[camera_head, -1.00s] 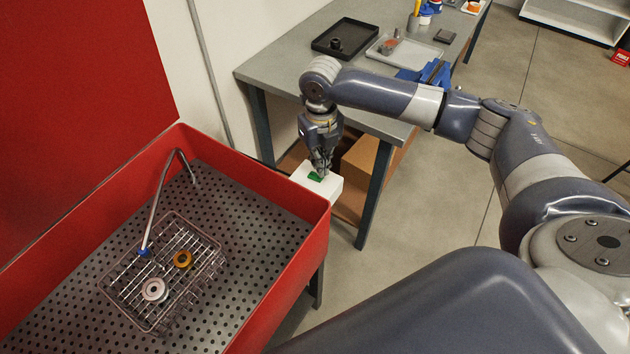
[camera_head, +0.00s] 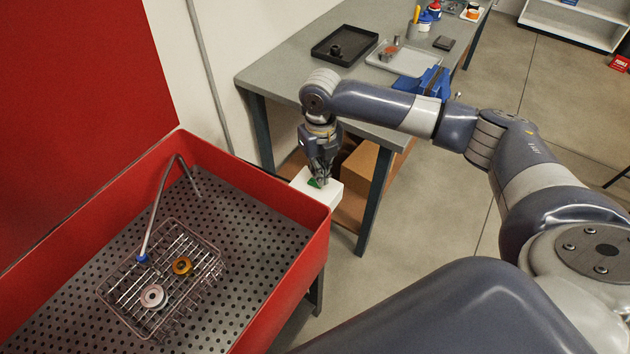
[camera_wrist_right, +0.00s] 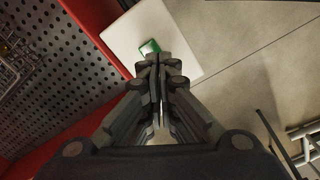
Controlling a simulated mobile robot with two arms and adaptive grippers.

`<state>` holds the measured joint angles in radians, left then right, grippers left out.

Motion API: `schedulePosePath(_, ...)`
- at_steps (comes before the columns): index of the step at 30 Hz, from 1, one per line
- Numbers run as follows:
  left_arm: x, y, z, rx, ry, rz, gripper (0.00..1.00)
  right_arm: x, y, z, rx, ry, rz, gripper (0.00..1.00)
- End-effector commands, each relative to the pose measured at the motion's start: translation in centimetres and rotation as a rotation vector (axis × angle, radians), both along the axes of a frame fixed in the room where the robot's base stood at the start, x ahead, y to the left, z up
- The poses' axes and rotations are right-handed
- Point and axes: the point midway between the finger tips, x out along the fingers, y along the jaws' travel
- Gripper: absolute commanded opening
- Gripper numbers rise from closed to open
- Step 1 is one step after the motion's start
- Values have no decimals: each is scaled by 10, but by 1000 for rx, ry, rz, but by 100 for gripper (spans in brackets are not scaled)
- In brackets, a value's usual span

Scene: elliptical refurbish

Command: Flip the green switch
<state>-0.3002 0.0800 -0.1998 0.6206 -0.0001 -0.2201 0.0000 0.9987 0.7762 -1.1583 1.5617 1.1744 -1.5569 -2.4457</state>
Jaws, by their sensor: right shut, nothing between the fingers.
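The green switch (camera_head: 313,183) sits on top of a white box (camera_head: 325,197) at the far right corner of the red washing basin. In the right wrist view the green switch (camera_wrist_right: 149,47) shows just beyond my fingertips, on the white box (camera_wrist_right: 122,38). My right gripper (camera_head: 321,182) is shut and empty, pointing down at the switch, and its fingers partly cover it. In the right wrist view my gripper (camera_wrist_right: 160,60) overlaps the switch's near edge; I cannot tell if they touch. My left gripper is not in view.
The red basin (camera_head: 318,235) holds a wire basket (camera_head: 207,247) with two rings and a bent spout (camera_head: 158,205). A grey workbench (camera_head: 275,72) with trays and a blue vise (camera_head: 432,80) stands behind. A cardboard box (camera_head: 359,166) is under it.

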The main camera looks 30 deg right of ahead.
Motion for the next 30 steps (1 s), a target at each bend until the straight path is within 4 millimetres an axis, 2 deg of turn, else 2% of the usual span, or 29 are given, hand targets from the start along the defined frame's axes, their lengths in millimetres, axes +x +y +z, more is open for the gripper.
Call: schedulePosePath(30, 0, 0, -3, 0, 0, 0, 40, 0, 0, -7, 0, 0, 0, 0)
